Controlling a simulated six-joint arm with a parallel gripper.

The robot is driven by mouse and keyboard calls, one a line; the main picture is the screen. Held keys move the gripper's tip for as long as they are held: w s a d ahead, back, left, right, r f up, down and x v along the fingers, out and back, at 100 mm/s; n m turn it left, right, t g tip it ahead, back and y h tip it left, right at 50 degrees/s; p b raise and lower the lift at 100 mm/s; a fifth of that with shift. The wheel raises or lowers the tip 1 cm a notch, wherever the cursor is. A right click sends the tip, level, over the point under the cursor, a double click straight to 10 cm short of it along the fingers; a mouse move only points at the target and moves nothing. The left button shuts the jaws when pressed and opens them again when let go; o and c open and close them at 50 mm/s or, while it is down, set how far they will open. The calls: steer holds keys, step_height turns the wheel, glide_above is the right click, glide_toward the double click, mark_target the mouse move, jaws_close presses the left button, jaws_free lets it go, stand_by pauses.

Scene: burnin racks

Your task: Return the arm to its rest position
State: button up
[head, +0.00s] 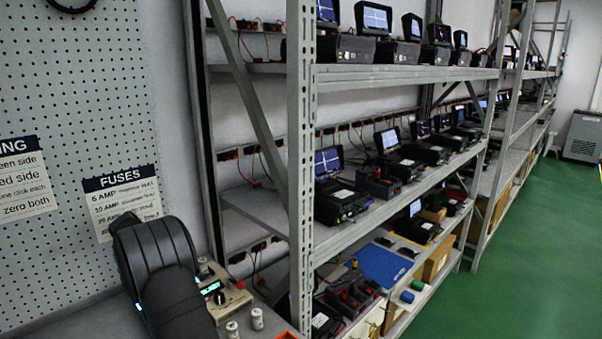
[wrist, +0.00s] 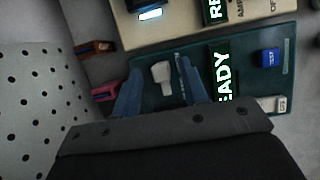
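My arm (head: 160,260) is the dark shape at the lower left of the head view; its gripper is hidden there. In the wrist view my gripper (wrist: 159,68) shows two blue fingers, spread apart. A pale grey knob or lever (wrist: 162,76) on a dark green panel (wrist: 150,98) shows between the fingers, with gaps on both sides. The rest position itself is not marked in view.
A beige instrument (head: 232,297) with a lit display stands beside my arm on the bench. A metal rack (head: 300,150) full of testers rises to the right. A perforated wall (head: 70,100) is behind. Green floor (head: 530,240) is clear.

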steer(key=shift+x, duration=1.2)
steer(key=shift+s+a+f, duration=0.1)
steer(key=shift+a+f, duration=0.05)
steer(key=shift+s+a, duration=0.15)
steer(key=shift+s, duration=0.05)
